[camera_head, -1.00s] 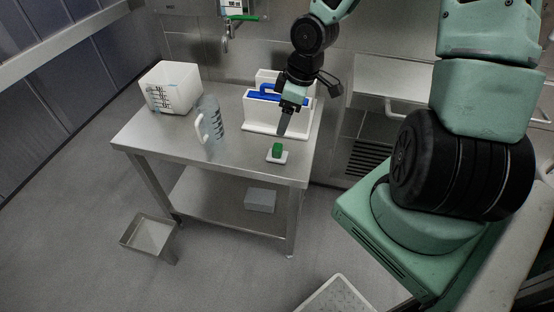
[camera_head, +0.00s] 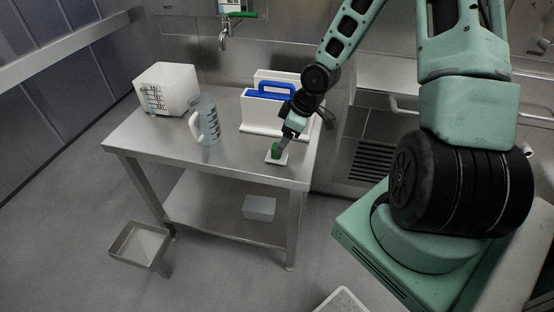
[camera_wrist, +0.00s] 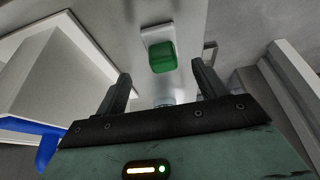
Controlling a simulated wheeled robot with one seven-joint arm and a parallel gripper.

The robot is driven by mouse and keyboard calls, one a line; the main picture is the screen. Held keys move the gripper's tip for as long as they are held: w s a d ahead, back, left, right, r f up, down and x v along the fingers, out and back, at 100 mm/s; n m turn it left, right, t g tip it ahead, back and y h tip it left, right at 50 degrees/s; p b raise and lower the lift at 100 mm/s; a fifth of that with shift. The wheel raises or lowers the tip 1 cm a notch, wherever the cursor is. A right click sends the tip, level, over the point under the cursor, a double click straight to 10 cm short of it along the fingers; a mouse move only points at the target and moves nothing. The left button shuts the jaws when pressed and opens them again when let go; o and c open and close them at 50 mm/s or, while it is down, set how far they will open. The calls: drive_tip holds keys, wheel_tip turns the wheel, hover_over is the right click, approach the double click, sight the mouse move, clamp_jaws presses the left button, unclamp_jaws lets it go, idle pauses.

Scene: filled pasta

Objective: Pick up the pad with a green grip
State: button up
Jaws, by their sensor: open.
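The pad is a small white plate (camera_head: 277,161) with a green block grip (camera_head: 275,149) on top. It lies flat on the steel table near its right front corner. In the wrist view the green grip (camera_wrist: 162,57) and white pad (camera_wrist: 150,33) show ahead of the fingers, roughly between their lines. My gripper (camera_head: 283,143) is open and empty, close to the grip at its upper right in the head view; its fingers (camera_wrist: 158,82) stand apart. I cannot tell from the head view whether a finger touches the grip.
A white holder (camera_head: 262,113) with a blue handle (camera_head: 277,89) stands behind the pad. A clear measuring jug (camera_head: 206,122) and a white container (camera_head: 166,90) stand to the left on the steel table (camera_head: 238,157). The table's front edge is close to the pad.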

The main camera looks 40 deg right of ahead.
sight(271, 157)
drive_tip(key=x, duration=0.1)
drive_tip(key=b+x, duration=0.1)
drive_tip(key=x, duration=0.3)
drive_tip(key=shift+a+f+b, duration=0.1)
drive_tip(key=shift+a+b, duration=0.25)
drive_tip(key=shift+b, duration=0.05)
drive_tip(key=shift+w+a+f, duration=0.15)
drive_tip(key=shift+w+f, duration=0.1)
drive_tip(key=shift+f, duration=0.25)
drive_tip(key=c, duration=1.1)
